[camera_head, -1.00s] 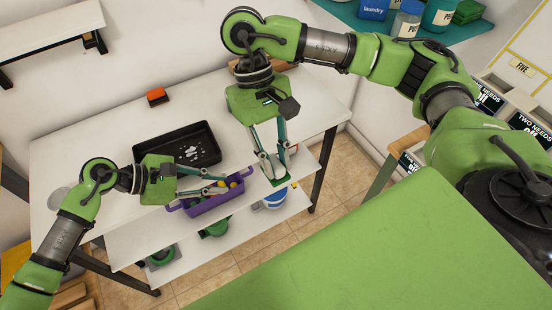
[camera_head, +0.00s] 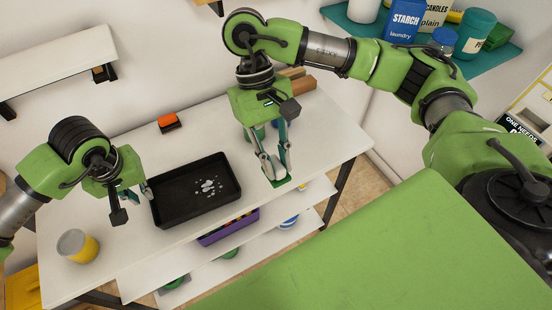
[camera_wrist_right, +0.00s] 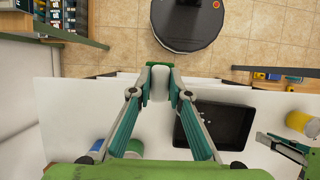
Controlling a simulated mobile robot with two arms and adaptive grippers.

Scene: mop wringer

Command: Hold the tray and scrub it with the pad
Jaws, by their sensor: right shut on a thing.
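The black tray (camera_head: 222,170) lies on the white table, with several whitish spots on its floor. It also shows in the right wrist view (camera_wrist_right: 240,110). My left gripper (camera_head: 142,194) is at the tray's left side, its fingers low and apart near the wall; it appears open, and I cannot tell whether it touches the tray. My right gripper (camera_head: 277,176) points down to the right of the tray, above the table's front part.
A grey-and-yellow can (camera_head: 78,246) stands at the table's left. An orange-topped brush (camera_head: 169,122) lies behind the tray. A purple caddy (camera_head: 229,226) sits on the shelf below.

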